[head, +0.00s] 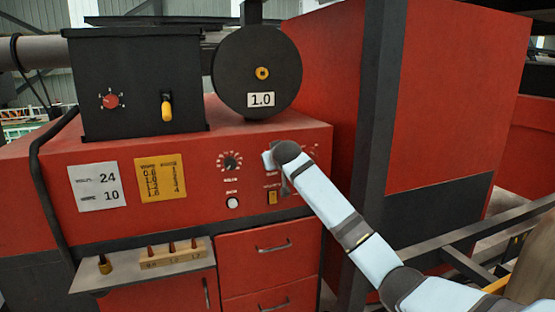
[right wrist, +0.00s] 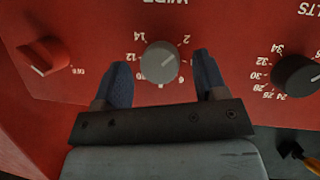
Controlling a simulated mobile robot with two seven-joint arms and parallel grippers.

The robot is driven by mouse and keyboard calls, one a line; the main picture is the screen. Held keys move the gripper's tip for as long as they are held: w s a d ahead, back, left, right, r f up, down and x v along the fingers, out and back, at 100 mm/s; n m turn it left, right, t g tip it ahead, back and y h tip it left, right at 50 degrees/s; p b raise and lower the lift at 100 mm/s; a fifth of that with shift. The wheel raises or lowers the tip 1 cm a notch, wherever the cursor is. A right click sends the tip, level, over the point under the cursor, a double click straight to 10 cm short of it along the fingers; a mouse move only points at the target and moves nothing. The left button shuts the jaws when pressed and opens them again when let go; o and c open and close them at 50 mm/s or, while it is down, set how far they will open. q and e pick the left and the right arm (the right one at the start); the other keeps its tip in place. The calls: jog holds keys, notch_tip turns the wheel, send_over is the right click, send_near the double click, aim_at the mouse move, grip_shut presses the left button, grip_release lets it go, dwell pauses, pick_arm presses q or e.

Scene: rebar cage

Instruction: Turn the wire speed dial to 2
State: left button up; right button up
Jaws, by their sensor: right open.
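The wire speed dial (right wrist: 161,61) is a round grey knob on the red panel, with white numbers around it and part of the word "WIRE" above it in the right wrist view. That view shows the panel lettering upside down. Its setting is not clear. My right gripper (right wrist: 162,75) is open, with one dark blue finger on each side of the dial and gaps visible between fingers and knob. In the head view my right gripper (head: 271,161) is at the panel and hides the dial. My left gripper is not in view.
A black volts dial (right wrist: 297,75) and a red knob with an "OFF" mark (right wrist: 43,57) flank the grey dial. A white sheet (head: 97,187) reads 24 and 10. A yellow chart (head: 162,178) is beside it. A black spool cover (head: 257,50) bears "1.0".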

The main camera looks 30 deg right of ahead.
jog(key=b+v, duration=0.3)
jog(key=v, duration=1)
jog(key=shift+s, duration=0.25)
jog(key=shift+a, duration=0.1)
jog(key=s+a+f+n+y, duration=0.1)
jog(key=s+a+f+y, duration=0.2)
jog(key=f, duration=0.8)
jog(key=s+a+f+n, duration=0.2)
jog(key=a+f, duration=0.4)
jog(key=f, duration=0.6)
jog(key=s+a+f+n+y, duration=0.1)
jog(key=s+a+f+y, duration=0.2)
jog(key=f, duration=0.8)
jog(key=s+a+f, duration=0.4)
jog(key=s+f, duration=0.2)
jog(key=s, duration=0.3)
jog(key=s+a+f+g+y, duration=0.1)
jog(key=s+a+f, duration=0.3)
jog(key=s+f, duration=0.3)
jog(key=s+a+f+y, duration=0.1)
jog(key=s+a+f, duration=0.4)
jog(key=s, duration=0.8)
notch_tip(320, 180, down, 2)
jog(key=shift+n+g, duration=0.3)
jog(key=shift+n, duration=0.1)
